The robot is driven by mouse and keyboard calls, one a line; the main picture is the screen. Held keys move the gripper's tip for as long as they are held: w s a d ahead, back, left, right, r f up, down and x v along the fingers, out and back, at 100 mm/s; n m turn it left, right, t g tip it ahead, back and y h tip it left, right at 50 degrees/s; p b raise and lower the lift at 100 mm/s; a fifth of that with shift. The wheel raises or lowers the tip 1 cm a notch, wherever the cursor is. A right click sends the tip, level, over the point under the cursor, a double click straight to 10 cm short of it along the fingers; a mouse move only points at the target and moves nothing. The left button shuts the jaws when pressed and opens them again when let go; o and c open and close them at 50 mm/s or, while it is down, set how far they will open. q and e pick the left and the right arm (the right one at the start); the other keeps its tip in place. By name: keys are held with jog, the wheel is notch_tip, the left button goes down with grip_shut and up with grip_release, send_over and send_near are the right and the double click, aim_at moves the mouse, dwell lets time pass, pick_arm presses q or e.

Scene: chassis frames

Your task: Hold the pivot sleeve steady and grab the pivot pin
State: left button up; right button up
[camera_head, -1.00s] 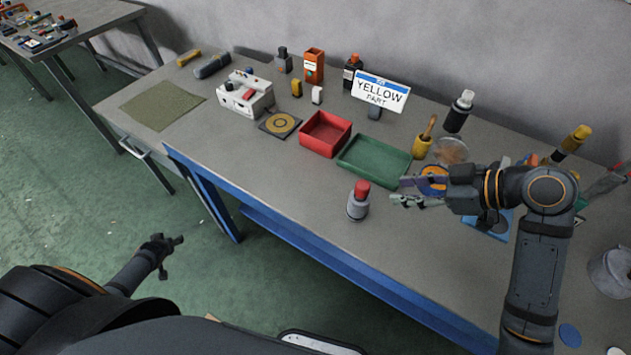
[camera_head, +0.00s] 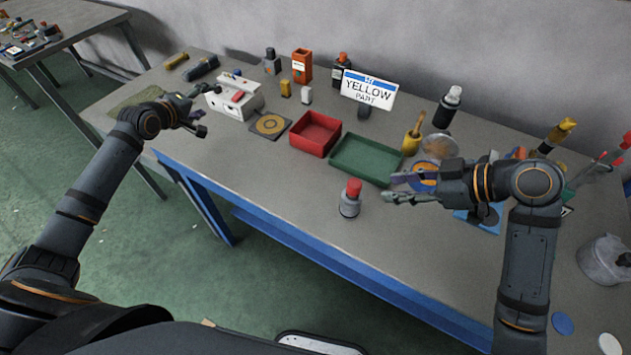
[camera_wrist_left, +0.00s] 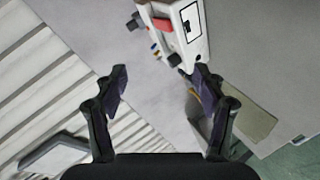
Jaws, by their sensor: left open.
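A short grey cylinder (camera_head: 349,208), which looks like the pivot sleeve, stands upright near the table's front edge. A red piece (camera_head: 353,188), which looks like the pivot pin, sticks up from its top. My right gripper (camera_head: 388,188) is open and empty, just right of the cylinder and apart from it, its fingers pointing left. My left gripper (camera_head: 206,109) is open and empty over the table's left part, well left of the cylinder. In the left wrist view its fingers (camera_wrist_left: 160,76) are spread with nothing between them.
A white box with a red button (camera_head: 236,98) is close to my left gripper and shows in the left wrist view (camera_wrist_left: 180,28). A red tray (camera_head: 315,147) and a green tray (camera_head: 366,178) lie behind the cylinder. The table between the cylinder and my left gripper is mostly clear.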

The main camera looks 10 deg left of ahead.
pick_arm(q)
jog(key=s+d+r+n+g+h, duration=0.15)
jog(key=d+h, duration=0.35)
jog(key=d, duration=0.7)
jog(key=s+d+r+g+h, duration=0.1)
jog(key=s+d+h, duration=0.25)
jog(key=d, duration=0.85)
jog(key=n+g+h, duration=0.7)
jog(key=h, duration=0.1)
send_near(351, 202)
notch_tip(351, 202, up, 5)
jog(key=w+d, duration=0.2)
jog(key=d, duration=0.1)
jog(key=shift+t, duration=0.35)
notch_tip(351, 202, down, 8)
jog(key=shift+w+a+f, duration=0.1)
jog(key=shift+w+a, duration=0.05)
jog(key=shift+w, duration=0.05)
jog(key=x, duration=0.7)
jog(key=shift+d, duration=0.25)
